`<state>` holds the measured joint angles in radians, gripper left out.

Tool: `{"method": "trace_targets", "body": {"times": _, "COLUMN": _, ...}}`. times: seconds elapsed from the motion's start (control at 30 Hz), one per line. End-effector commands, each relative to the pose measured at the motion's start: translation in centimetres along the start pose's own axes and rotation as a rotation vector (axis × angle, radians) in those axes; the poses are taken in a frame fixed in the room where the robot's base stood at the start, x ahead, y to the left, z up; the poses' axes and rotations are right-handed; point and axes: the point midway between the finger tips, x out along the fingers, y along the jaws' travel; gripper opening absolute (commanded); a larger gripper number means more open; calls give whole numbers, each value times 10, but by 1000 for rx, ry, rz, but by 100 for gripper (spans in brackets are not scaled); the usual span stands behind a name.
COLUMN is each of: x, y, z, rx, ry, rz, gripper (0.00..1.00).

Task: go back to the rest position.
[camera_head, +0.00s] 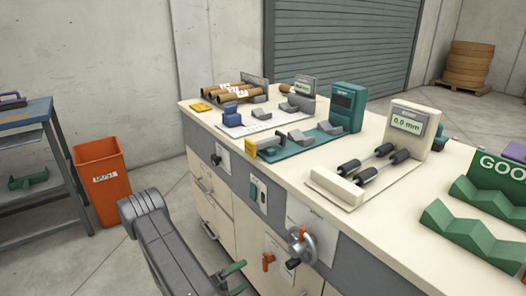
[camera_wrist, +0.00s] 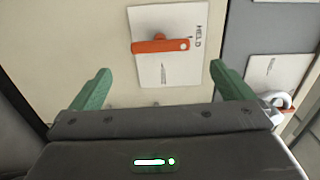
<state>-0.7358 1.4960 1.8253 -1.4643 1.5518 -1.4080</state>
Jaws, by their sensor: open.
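My gripper (camera_head: 241,278) is low in front of the bench's cabinet face, at the bottom of the head view. Its two green fingers are spread apart in the wrist view (camera_wrist: 160,70), with nothing between them. Beyond the fingers is an orange lever (camera_wrist: 160,46) on a white plate marked HELD. The lever lies across the plate in the wrist view, and it also shows in the head view (camera_head: 268,261). I see no contact between the fingers and the lever. Part of the gripper is cut off by the bottom edge of the head view.
The bench (camera_head: 345,212) carries gauges, rollers, brown tubes and a green V-shaped rack (camera_head: 470,226). A handwheel (camera_head: 301,246) sticks out from its front, right of my gripper. An orange bin (camera_head: 103,181) and a blue side table (camera_head: 24,117) stand left.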

Motion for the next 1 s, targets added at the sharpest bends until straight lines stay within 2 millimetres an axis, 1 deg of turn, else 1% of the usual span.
{"method": "trace_targets", "body": {"times": 0.03, "x": 8, "y": 1, "z": -1, "rx": 0, "ry": 4, "rz": 0, "gripper": 100}}
{"method": "trace_targets", "body": {"times": 0.1, "x": 17, "y": 1, "z": -1, "rx": 0, "ry": 4, "rz": 1, "gripper": 100}}
{"method": "trace_targets", "body": {"times": 0.6, "x": 81, "y": 1, "z": -1, "rx": 0, "ry": 4, "rz": 1, "gripper": 100}}
{"method": "trace_targets", "body": {"times": 0.8, "x": 98, "y": 0, "z": 0, "rx": 1, "ry": 2, "rz": 1, "gripper": 100}}
{"method": "trace_targets", "body": {"times": 1.0, "x": 105, "y": 0, "z": 0, "rx": 2, "ry": 0, "rz": 0, "gripper": 100}}
